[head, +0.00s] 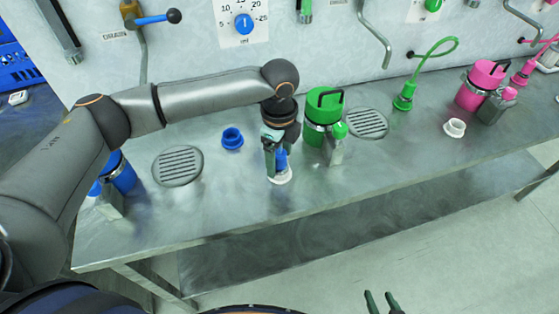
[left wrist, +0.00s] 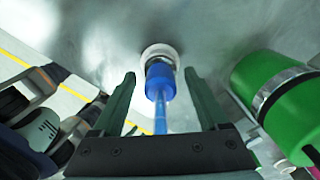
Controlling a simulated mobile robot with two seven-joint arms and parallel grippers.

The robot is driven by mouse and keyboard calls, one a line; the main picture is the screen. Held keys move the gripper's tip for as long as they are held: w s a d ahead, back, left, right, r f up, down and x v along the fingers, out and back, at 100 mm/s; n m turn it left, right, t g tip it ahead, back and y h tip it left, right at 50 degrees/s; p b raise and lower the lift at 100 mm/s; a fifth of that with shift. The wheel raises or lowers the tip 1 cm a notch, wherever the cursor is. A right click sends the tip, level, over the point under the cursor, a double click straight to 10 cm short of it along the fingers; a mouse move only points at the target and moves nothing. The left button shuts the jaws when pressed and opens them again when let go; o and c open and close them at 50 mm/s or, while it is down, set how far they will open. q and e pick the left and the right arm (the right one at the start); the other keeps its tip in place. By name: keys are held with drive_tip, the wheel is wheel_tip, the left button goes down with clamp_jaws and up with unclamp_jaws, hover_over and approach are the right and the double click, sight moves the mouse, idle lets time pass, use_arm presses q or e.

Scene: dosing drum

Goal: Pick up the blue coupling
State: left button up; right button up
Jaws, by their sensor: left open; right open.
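The blue coupling (left wrist: 160,82) stands in a white ring-shaped holder (left wrist: 158,51) on the steel bench, with a thin blue hose running from it toward the wrist camera. In the head view the coupling (head: 281,158) is partly hidden by my left gripper (head: 273,152), which points down over it. In the left wrist view the fingers of my left gripper (left wrist: 158,84) are open, one on each side of the coupling, with visible gaps. My right gripper (head: 381,301) is open and empty at the bottom edge of the head view, in front of the bench.
A green canister (head: 322,112) with a small green-topped bottle (head: 337,147) stands close right of my left gripper. A blue ring-shaped cap (head: 232,138) lies to its left. A green coupling (head: 404,100) and a pink canister (head: 479,83) stand farther right. The bench front (head: 250,215) is clear.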

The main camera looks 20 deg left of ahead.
use_arm(q)
clamp_jaws()
idle(0.5)
